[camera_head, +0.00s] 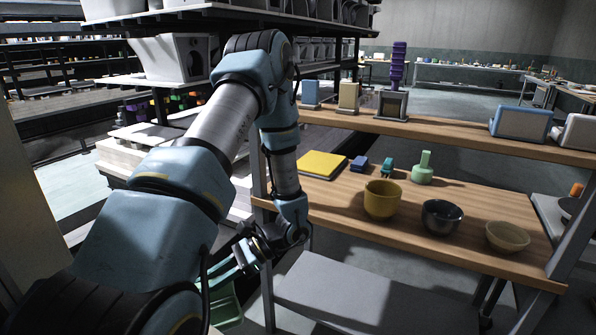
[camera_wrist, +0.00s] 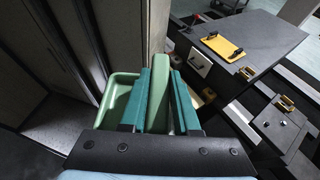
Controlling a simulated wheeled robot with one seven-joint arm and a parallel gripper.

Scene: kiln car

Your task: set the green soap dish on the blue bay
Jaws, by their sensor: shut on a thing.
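The green soap dish (camera_head: 228,308) hangs low at the left of the shelf rack, partly hidden by my arm in the head view. My gripper (camera_head: 237,268) is shut on it. In the wrist view the dish (camera_wrist: 116,88) shows beside the teal fingers of my gripper (camera_wrist: 168,85), with its wall pinched between them. The dish looks tilted there. I cannot make out a blue bay in either view.
A wooden shelf (camera_head: 340,205) holds a yellow pad (camera_head: 322,165), a mustard bowl (camera_head: 382,199), a dark bowl (camera_head: 442,217), a tan bowl (camera_head: 507,236) and a green bottle (camera_head: 423,168). A grey lower shelf (camera_head: 350,300) looks bare.

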